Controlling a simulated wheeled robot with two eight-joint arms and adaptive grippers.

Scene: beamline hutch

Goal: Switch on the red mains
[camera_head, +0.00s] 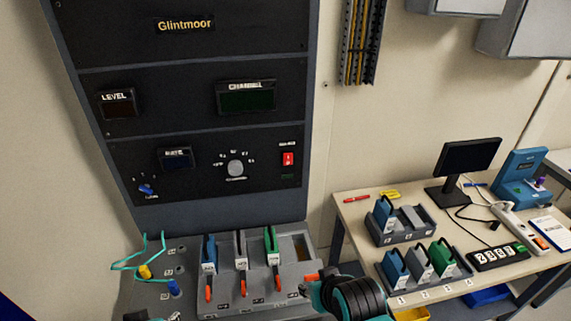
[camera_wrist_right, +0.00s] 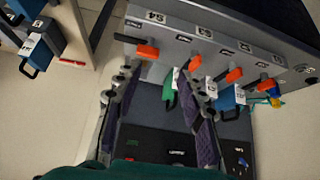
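The red mains switch (camera_head: 288,159) is a small red rocker at the right of the lowest black panel of the rack (camera_head: 215,215). A small dark green window (camera_head: 288,177) sits under it and looks unlit. My right gripper (camera_head: 309,287) is below and slightly right of the switch, over the right end of the sloped grey desk. In the right wrist view its two fingers (camera_wrist_right: 158,92) are spread apart with nothing held between them. Only a bit of my left gripper (camera_head: 142,316) shows at the bottom edge; its fingers are not clear.
Blue, white and green modules (camera_head: 240,252) with orange levers stand on the desk below the panel. Teal cables (camera_head: 140,256) loop at its left. A selector knob (camera_head: 236,168) and dark displays (camera_head: 246,97) are on the rack. A side table (camera_head: 350,212) stands right.

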